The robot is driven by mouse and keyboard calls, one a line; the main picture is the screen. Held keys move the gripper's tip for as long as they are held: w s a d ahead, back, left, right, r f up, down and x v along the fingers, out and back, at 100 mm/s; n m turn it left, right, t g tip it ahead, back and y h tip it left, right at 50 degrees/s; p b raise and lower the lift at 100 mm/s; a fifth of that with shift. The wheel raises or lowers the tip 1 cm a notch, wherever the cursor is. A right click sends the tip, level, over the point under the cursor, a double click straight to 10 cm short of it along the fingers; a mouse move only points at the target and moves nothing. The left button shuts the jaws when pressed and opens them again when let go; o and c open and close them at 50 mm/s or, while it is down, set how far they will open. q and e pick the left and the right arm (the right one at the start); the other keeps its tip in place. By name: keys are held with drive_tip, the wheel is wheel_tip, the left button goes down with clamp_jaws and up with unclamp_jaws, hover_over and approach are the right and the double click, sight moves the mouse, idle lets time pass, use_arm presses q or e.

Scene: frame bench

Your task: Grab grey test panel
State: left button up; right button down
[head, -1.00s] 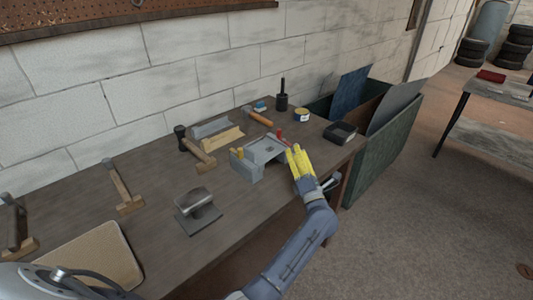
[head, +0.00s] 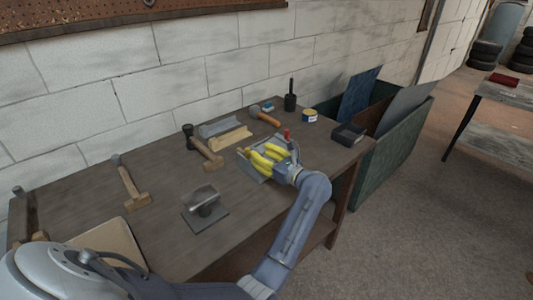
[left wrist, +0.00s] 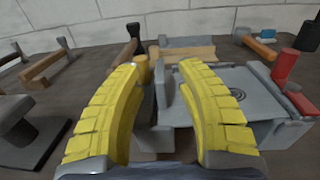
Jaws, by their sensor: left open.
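A flat grey panel (left wrist: 236,90) with a dark ring mark lies in a grey fixture (left wrist: 285,132) on the bench, in the left wrist view. I take this to be the test panel. A red post (left wrist: 284,68) and a yellow post (left wrist: 143,70) stand at the fixture's sides. My left gripper (head: 262,156) is open over the fixture in the head view and hides much of it. In the left wrist view its yellow fingers (left wrist: 162,66) straddle an upright grey edge of the fixture. The right finger overlaps the panel; contact cannot be told. My right gripper is out of view.

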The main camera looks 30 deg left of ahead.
use_arm(q)
drive_tip(key=shift+w+a, duration=0.2)
drive_tip(key=shift+a, duration=0.4)
drive_tip(key=shift+o, duration=0.2)
clamp_jaws()
